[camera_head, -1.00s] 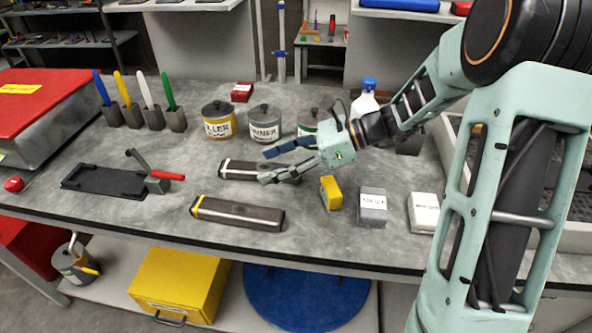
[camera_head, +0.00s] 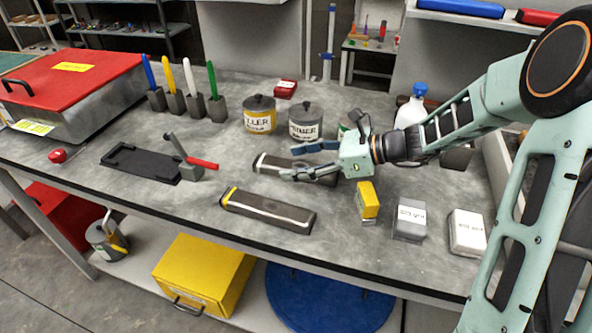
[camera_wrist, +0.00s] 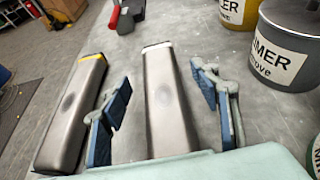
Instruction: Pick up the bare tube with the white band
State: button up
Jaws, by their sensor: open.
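The bare tube with the white band (camera_head: 265,163) lies on the grey bench, partly hidden by my gripper in the head view. In the wrist view this tube (camera_wrist: 166,100) runs up the middle, with the white band at its far end. My gripper (camera_head: 303,161) is open and empty. In the wrist view its blue-padded fingers (camera_wrist: 160,105) show on either side of the tube, with gaps on both sides. I cannot tell how far the fingertips are above the bench. A similar tube with a yellow band (camera_head: 268,210) lies nearer the front edge, left of my gripper in the wrist view (camera_wrist: 72,115).
Filler (camera_head: 260,120) and primer (camera_head: 306,127) cans stand behind. A yellow block (camera_head: 366,202), a grey block (camera_head: 410,222) and a white block (camera_head: 467,236) sit to the right.

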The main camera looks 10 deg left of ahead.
jog(key=x, duration=0.2)
jog(key=shift+w+a+f, duration=0.1)
jog(key=shift+a, duration=0.2)
jog(key=shift+c, duration=0.6)
jog(key=c, duration=1.3)
